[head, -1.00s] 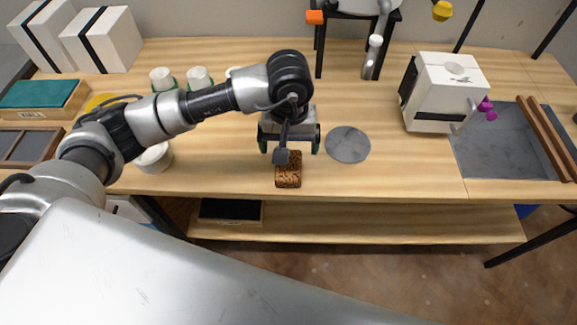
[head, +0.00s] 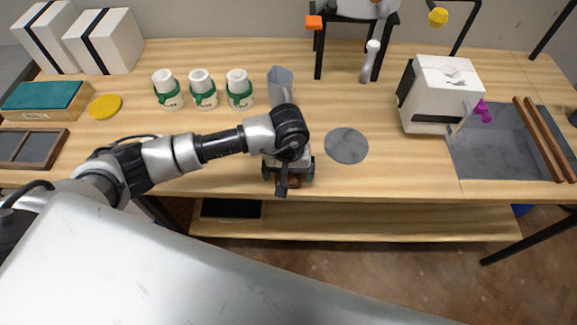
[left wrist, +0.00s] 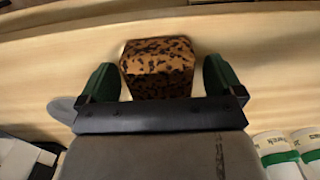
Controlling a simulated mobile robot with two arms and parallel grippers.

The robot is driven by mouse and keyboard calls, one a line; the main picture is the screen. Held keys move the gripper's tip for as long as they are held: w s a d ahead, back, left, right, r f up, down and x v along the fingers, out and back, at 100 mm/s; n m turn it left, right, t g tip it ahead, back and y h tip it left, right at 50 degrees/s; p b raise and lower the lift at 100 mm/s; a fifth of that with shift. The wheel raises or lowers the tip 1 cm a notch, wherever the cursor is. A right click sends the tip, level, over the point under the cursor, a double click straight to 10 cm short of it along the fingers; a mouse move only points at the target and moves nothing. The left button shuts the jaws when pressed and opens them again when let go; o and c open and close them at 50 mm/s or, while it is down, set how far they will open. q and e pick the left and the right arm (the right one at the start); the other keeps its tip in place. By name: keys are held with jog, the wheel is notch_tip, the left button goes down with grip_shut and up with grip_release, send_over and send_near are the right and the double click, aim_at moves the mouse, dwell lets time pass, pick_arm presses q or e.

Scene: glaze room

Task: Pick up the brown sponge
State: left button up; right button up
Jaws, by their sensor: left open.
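The brown sponge (left wrist: 158,62) is a speckled block on the wooden table. In the left wrist view it sits between the two green fingers of my left gripper (left wrist: 161,80), with a narrow gap on each side. In the head view my left gripper (head: 288,175) is over the sponge near the table's front edge, and only a small part of the sponge (head: 294,182) shows under it. The left gripper is open around the sponge. My right gripper is not in view.
A grey disc (head: 346,146) lies just right of the left gripper. A white box-like device (head: 440,95) is at the right. The table's front edge is close.

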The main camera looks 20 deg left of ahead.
pick_arm(q)
jog(key=shift+c, duration=0.3)
jog(key=c, duration=0.9)
jog(key=shift+c, duration=0.2)
jog(key=shift+r, duration=0.55)
notch_tip(320, 180, up, 2)
jog(key=shift+r+b, duration=0.25)
jog(key=shift+b, duration=0.3)
jog(key=s+d+r+b, duration=0.2)
jog(key=d+r, duration=0.5)
jog(key=d, duration=0.4)
jog(key=shift+s+d+r, duration=0.15)
jog(key=shift+s+r, duration=0.05)
jog(key=shift+s, duration=0.3)
